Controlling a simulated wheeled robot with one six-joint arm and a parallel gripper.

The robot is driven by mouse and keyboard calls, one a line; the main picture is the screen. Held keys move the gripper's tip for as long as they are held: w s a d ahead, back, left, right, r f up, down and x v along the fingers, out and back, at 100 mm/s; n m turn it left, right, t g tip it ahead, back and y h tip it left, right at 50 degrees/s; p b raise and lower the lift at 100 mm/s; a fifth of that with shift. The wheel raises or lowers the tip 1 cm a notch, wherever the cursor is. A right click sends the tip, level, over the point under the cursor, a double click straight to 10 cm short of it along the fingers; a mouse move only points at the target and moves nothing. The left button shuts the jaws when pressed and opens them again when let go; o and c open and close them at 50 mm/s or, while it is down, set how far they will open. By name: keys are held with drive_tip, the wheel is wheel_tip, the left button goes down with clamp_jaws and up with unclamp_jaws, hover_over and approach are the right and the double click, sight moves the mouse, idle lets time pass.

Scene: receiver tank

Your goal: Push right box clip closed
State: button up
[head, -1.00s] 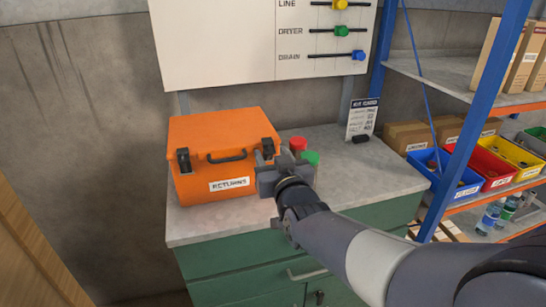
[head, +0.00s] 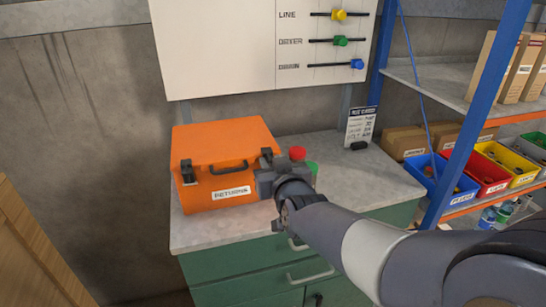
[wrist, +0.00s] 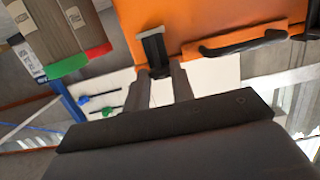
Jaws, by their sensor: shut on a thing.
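The orange box (head: 200,145), labelled RETURNS, stands on the grey worktop (head: 195,235) with its lid down. Its left clip (head: 187,172) is black and hangs at the left of the front. The right clip (head: 266,157) is mostly behind my gripper (head: 264,174) in the head view. In the wrist view the right clip (wrist: 154,46) is black with a grey end, on the orange front beside the black handle (wrist: 235,43). My gripper (wrist: 160,76) has its fingertips together at one end of this clip, shut on it. Whether the clip is latched cannot be told.
A red-topped object (head: 298,152) and a green one (head: 312,168) stand close right of my gripper. A card (head: 361,125) stands at the worktop's back right. A blue-posted shelf with bins (head: 485,175) is at right. A slider panel (head: 215,45) hangs behind.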

drive_tip(key=shift+w+r+g+p, duration=0.15)
drive_tip(key=shift+r+g+p, duration=0.25)
drive_tip(key=shift+p, duration=0.25)
drive_tip(key=shift+f, duration=0.2)
drive_tip(key=o, duration=1)
drive_tip(key=p+v, duration=0.1)
drive_tip(key=v, duration=0.9)
drive_tip(key=shift+s+r+p, duration=0.2)
drive_tip(key=shift+s+p, duration=0.1)
drive_tip(key=shift+p, duration=0.1)
